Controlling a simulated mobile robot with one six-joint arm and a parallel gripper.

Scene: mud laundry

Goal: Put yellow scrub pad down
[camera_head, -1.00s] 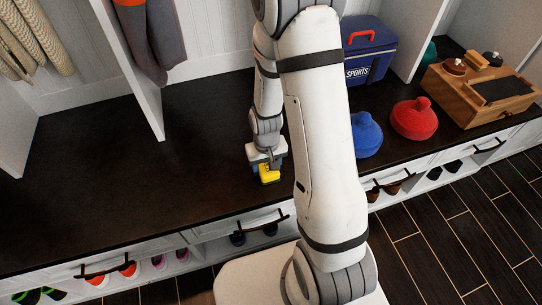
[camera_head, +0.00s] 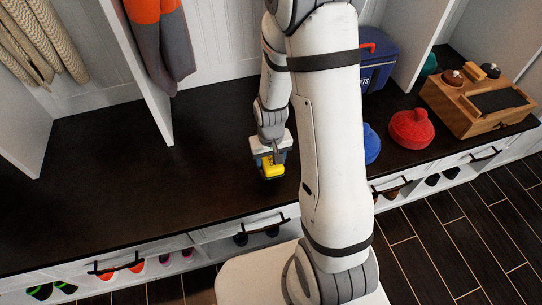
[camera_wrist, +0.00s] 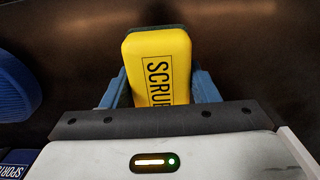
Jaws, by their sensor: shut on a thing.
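The yellow scrub pad (camera_head: 272,169) is held in my gripper (camera_head: 271,164), just above or at the dark bench top (camera_head: 215,190). In the wrist view the pad (camera_wrist: 158,68) shows its yellow face with "SCRUB" lettering and a dark layer at its far edge. The blue fingers of my gripper (camera_wrist: 160,88) are shut on its two sides. I cannot tell whether the pad touches the bench top.
Behind are a blue sports box (camera_head: 378,75) and a wooden caddy (camera_head: 480,100). The bench left of the pad is clear. A white divider (camera_head: 140,75) stands behind.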

